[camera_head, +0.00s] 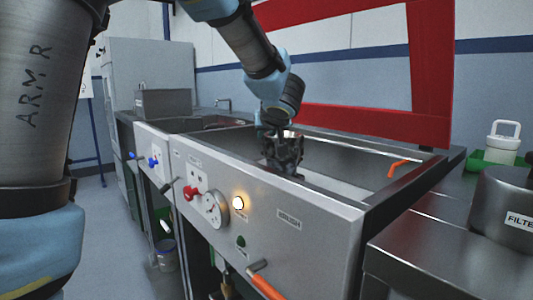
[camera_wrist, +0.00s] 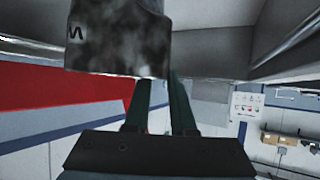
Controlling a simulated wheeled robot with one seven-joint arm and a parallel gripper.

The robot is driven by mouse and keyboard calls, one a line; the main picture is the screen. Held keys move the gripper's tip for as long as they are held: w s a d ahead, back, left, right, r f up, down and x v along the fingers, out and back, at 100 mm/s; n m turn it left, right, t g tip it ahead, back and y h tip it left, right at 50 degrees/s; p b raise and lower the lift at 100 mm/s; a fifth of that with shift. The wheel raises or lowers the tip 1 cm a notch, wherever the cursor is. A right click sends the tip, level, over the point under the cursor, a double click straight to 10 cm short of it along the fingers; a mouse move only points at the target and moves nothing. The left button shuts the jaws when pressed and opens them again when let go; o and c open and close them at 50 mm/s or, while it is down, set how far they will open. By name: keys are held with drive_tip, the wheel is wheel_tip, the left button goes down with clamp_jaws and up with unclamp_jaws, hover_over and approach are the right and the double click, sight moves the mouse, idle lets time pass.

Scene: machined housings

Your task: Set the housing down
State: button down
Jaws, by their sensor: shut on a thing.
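The housing (camera_head: 284,153) is a dark, grimy metal block. It hangs below my gripper (camera_head: 279,131) at the open basin (camera_head: 345,187) of a steel machine. In the head view its lower end overlaps the basin's front rim; I cannot tell whether it touches anything. In the wrist view the housing (camera_wrist: 118,38) fills the upper left, grey and smudged, with a dark mark on its side. My gripper's two fingers (camera_wrist: 159,88) reach up to it and are shut on it; the contact itself is partly hidden.
The machine front has a gauge (camera_head: 214,209), a lit lamp (camera_head: 238,203) and a red knob (camera_head: 190,192). An orange handle (camera_head: 404,166) lies at the basin's right. A red frame (camera_head: 432,65) rises behind. A filter canister (camera_head: 505,205) and white container (camera_head: 502,142) stand at right.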

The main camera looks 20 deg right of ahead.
sight(267, 143)
wheel_tip(267, 143, down, 3)
drive_tip(key=shift+f+b, duration=0.15)
drive_tip(key=shift+b, duration=0.5)
drive_tip(key=c, duration=0.8)
unclamp_jaws()
drive_tip(key=shift+f, duration=0.1)
drive_tip(key=shift+o, duration=0.2)
drive_tip(key=shift+s+a+r, duration=0.1)
drive_tip(key=shift+s+r, duration=0.25)
drive_tip(key=p+v, duration=0.3)
drive_tip(key=v, duration=0.8)
drive_tip(key=shift+p, duration=0.4)
drive_tip(key=shift+s, duration=0.1)
